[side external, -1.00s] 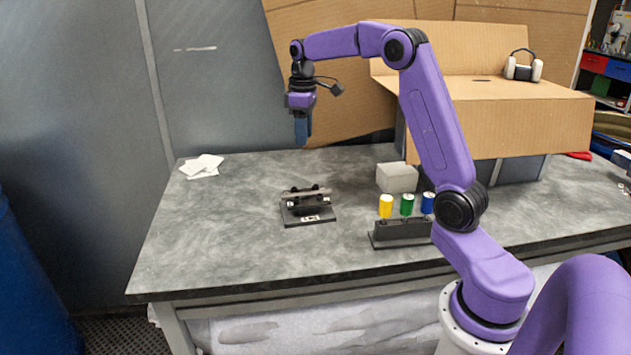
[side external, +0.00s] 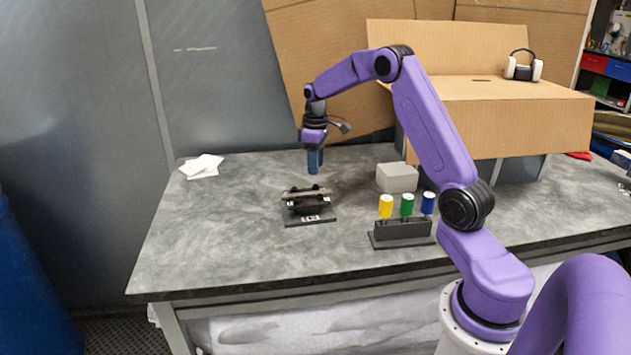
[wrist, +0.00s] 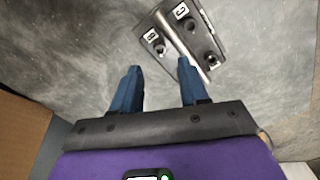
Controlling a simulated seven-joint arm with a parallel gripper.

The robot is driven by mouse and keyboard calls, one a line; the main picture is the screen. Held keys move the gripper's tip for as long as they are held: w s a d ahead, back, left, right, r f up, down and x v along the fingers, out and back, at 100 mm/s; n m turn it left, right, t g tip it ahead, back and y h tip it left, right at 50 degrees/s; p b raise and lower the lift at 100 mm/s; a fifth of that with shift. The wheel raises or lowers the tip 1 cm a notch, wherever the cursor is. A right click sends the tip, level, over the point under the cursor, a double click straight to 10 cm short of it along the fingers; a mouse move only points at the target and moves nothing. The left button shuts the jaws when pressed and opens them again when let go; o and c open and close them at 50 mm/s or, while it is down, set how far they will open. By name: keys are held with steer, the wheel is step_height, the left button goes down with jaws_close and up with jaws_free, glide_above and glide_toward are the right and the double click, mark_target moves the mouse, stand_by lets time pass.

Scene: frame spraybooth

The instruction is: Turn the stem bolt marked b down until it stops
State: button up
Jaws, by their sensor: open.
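A dark fixture (side external: 309,219) stands on the grey bench, with a bar across it and small dark bolt heads. In the wrist view, the fixture (wrist: 208,38) lies ahead of the fingertips. One white label (wrist: 150,36) seems to read B, and a dark bolt (wrist: 158,47) stands close beside it. Another label (wrist: 181,11) has a letter that may be C, near a second bolt (wrist: 190,24). My gripper (side external: 315,170) hangs above the fixture, pointing down. Its blue fingers (wrist: 158,68) are apart with nothing between them. I cannot tell how far the bolts are turned in.
A dark rack (side external: 402,232) with yellow (side external: 386,206), green (side external: 407,205) and blue (side external: 428,203) cylinders stands right of the fixture. A grey block (side external: 397,178) sits behind it. White papers (side external: 201,167) lie at the back left. The bench left of the fixture is clear.

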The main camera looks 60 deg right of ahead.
mark_target(316, 189)
steer(key=shift+f, duration=3.15)
jaws_close()
